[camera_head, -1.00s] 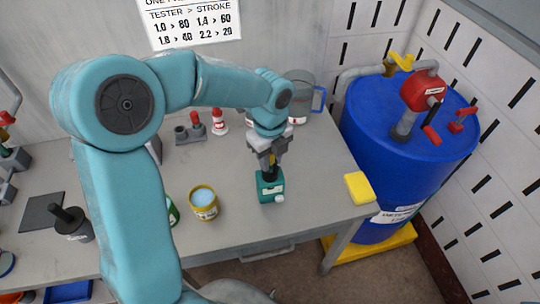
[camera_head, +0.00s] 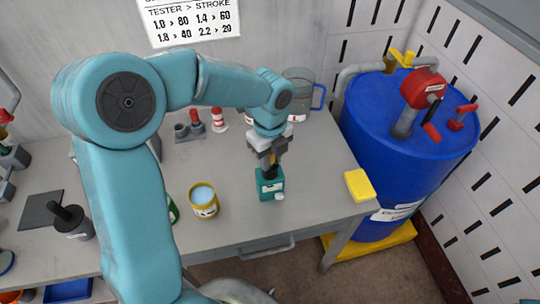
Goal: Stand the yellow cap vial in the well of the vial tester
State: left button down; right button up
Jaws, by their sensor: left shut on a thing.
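My left gripper (camera_head: 270,156) points down over the right part of the bench and is shut on the yellow cap vial (camera_head: 272,159). Only a small yellow part of the vial shows between the fingers. Directly below is a small teal box with a dark top and a white knob, which looks like the vial tester (camera_head: 268,188). The fingers and vial hide its well, so I cannot tell whether the vial's lower end is inside it. My right gripper is not in view.
A yellow tub with pale blue contents (camera_head: 203,200) stands left of the tester. A yellow block (camera_head: 359,185) lies at the bench's right edge. A blue drum (camera_head: 405,150) stands beyond that edge. Bare bench (camera_head: 310,175) lies right of the tester.

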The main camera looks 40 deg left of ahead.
pick_arm(q)
jog(key=c, duration=0.8)
grip_release()
notch_tip(320, 180, up, 16)
jog(key=shift+r, duration=0.15)
